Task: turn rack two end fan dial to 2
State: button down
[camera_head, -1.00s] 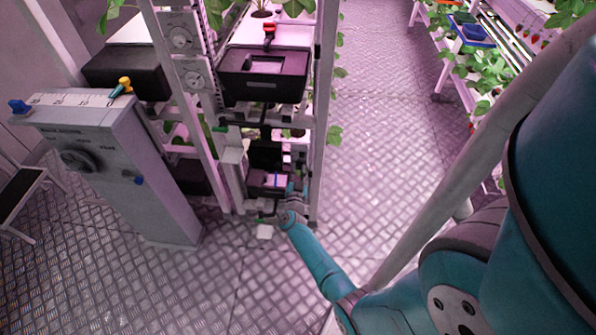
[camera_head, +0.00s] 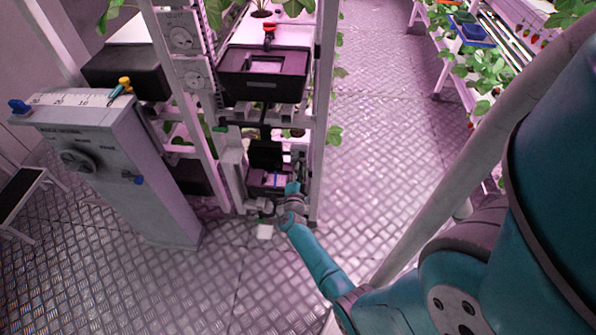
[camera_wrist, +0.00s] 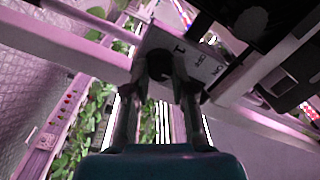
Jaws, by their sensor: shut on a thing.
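In the head view my gripper (camera_head: 297,184) is low at the rack end, beside the right post; the gripped dial cannot be made out there.
Two more dials, an upper (camera_head: 180,39) and a lower (camera_head: 193,76), are on the rack's left post. A black bin (camera_head: 262,84) sits above my gripper. A grey control cabinet (camera_head: 135,165) stands left. The aisle floor (camera_head: 385,130) to the right is clear.

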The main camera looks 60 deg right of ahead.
jog(key=shift+m, duration=0.4)
jog(key=c, duration=1)
grip_release()
jog(key=shift+o, duration=0.2)
jog(key=v, duration=1.2)
